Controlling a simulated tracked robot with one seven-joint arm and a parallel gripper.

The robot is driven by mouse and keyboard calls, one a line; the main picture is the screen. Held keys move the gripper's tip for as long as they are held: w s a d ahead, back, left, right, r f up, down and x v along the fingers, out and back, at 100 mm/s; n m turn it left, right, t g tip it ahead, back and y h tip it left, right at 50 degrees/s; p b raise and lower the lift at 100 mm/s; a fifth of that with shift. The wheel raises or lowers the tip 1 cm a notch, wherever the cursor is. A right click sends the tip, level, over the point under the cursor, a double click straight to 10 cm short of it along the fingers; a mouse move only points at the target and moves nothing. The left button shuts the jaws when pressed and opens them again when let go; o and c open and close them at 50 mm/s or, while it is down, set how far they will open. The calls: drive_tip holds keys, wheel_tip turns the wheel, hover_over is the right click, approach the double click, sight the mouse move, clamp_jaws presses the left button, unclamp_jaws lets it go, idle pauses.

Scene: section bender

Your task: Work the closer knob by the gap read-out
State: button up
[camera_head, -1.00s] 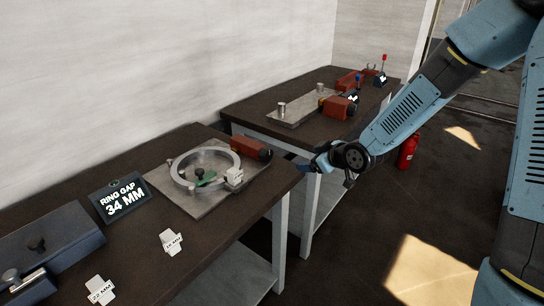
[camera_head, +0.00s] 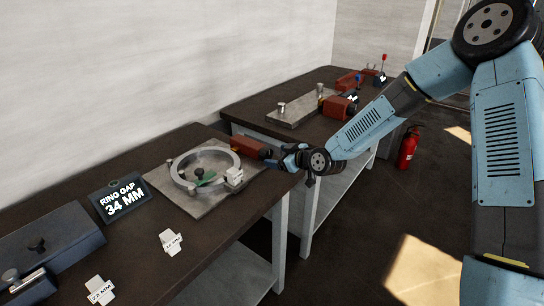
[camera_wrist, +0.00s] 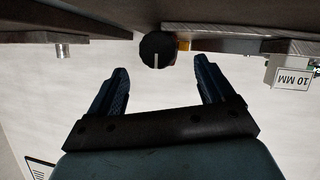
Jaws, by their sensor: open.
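The closer is an orange-red block (camera_head: 248,147) at the back right of a metal plate (camera_head: 205,205). Its dark round knob (camera_wrist: 157,49), with a pale line on its face, shows in the wrist view. A pale ring (camera_head: 178,178) lies on the plate. The read-out (camera_head: 121,197) says RING GAP 34 MM. My gripper (camera_head: 283,158) is at the bench's right edge, by the closer's knob end. In the wrist view my gripper (camera_wrist: 160,70) is open, its two fingers apart, with the knob between and just beyond the tips. I see no contact with the knob.
A pale block (camera_wrist: 290,76) marked 10 MM shows upside down in the wrist view. Label cards (camera_head: 170,242) and a dark blue case (camera_head: 45,250) lie on the near bench. A second bench (camera_head: 245,118) holds another plate and red devices. A fire extinguisher (camera_head: 407,148) stands behind my arm.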

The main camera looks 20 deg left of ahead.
sight(268, 155)
drive_tip(key=shift+x, duration=2.45)
drive_tip(key=c, duration=1.1)
drive_tip(key=shift+o, duration=0.2)
